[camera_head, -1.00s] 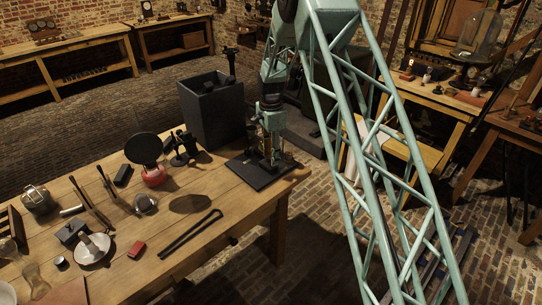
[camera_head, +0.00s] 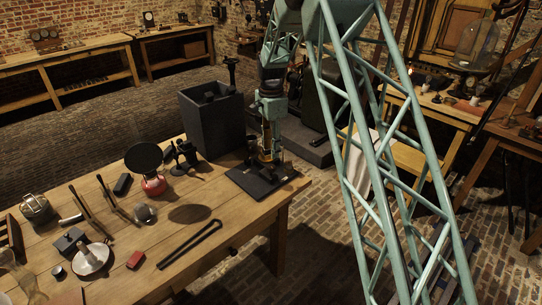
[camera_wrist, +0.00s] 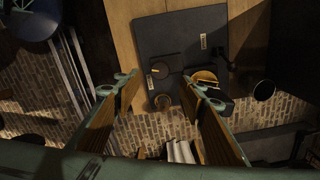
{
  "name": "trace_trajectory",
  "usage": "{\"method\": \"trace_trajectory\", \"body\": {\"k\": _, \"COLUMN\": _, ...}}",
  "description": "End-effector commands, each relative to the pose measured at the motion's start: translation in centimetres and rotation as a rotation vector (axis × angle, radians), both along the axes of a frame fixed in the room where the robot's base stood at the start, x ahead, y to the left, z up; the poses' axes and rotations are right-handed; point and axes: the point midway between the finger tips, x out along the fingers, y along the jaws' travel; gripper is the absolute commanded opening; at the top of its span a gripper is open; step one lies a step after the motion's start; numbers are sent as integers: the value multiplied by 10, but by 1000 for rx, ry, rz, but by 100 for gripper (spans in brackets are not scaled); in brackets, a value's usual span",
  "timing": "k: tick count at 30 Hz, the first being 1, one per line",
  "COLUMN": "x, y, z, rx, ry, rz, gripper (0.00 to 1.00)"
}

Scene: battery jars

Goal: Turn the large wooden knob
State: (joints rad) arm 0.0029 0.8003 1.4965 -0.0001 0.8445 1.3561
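A dark square base plate (camera_head: 243,181) lies on the near wooden table's right corner. In the wrist view the plate (camera_wrist: 176,38) carries a dark round knob (camera_wrist: 160,70) with a small yellow mark and a wood-coloured round part (camera_wrist: 205,76) on a dark body. I cannot tell for sure which of these is the large wooden knob. My gripper (camera_head: 265,158) points down over the plate and hides much of what stands there. In the wrist view my gripper (camera_wrist: 163,86) is open, its wood-faced fingers wide apart, with the dark knob showing between and beyond the tips. Contact cannot be seen.
A tall dark open box (camera_head: 212,125) stands close left of my gripper. The table edge is just right of the plate.

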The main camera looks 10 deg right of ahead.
Motion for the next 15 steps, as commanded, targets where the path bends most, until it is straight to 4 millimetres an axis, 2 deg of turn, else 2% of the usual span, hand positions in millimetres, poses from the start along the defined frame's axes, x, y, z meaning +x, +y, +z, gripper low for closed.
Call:
{"method": "trace_trajectory", "body": {"k": 6, "x": 1, "y": 0, "z": 21, "rx": 0, "ry": -1, "rz": 0, "gripper": 38}}
{"method": "trace_trajectory", "body": {"k": 15, "x": 0, "y": 0, "z": 28, "rx": 0, "ry": 1, "rz": 0, "gripper": 38}}
